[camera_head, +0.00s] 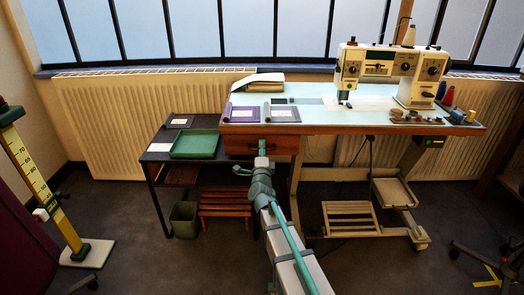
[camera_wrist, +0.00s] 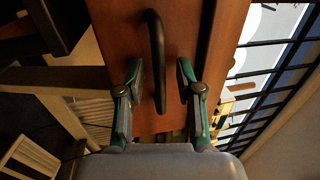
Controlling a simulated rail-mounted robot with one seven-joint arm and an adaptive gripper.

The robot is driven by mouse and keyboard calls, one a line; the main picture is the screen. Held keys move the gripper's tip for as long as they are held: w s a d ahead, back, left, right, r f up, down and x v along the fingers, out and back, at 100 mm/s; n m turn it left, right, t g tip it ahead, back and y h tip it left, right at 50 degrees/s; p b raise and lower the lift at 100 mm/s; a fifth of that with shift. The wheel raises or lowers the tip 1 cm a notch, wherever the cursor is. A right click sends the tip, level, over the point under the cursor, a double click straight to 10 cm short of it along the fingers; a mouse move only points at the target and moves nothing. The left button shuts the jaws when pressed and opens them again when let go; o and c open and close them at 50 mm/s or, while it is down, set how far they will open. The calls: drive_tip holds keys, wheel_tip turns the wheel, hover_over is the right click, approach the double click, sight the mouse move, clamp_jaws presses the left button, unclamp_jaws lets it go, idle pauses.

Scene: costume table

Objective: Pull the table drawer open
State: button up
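The table drawer (camera_head: 237,145) is a reddish-brown wooden box front under the left part of the sewing table's top. It looks closed. In the wrist view the drawer front (camera_wrist: 120,25) fills the upper middle, with a dark bar handle (camera_wrist: 158,50) running up and down the picture. My gripper (camera_head: 262,152) is in front of the drawer and hides part of it in the head view. In the wrist view my gripper (camera_wrist: 160,72) is open, with one green-tipped finger on each side of the handle. Gaps show between the fingers and the handle; I see no contact.
The sewing table (camera_head: 345,131) carries a sewing machine (camera_head: 415,90), thread spools and purple-edged folders. A low dark side table (camera_head: 155,156) with a green tray (camera_head: 195,144) stands to the left, a bin (camera_head: 184,220) and slatted stool (camera_head: 226,204) below. A yellow measuring stand (camera_head: 45,190) is far left.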

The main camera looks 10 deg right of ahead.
drive_tip(key=shift+c, duration=0.3)
clamp_jaws()
drive_tip(key=shift+s, duration=0.2)
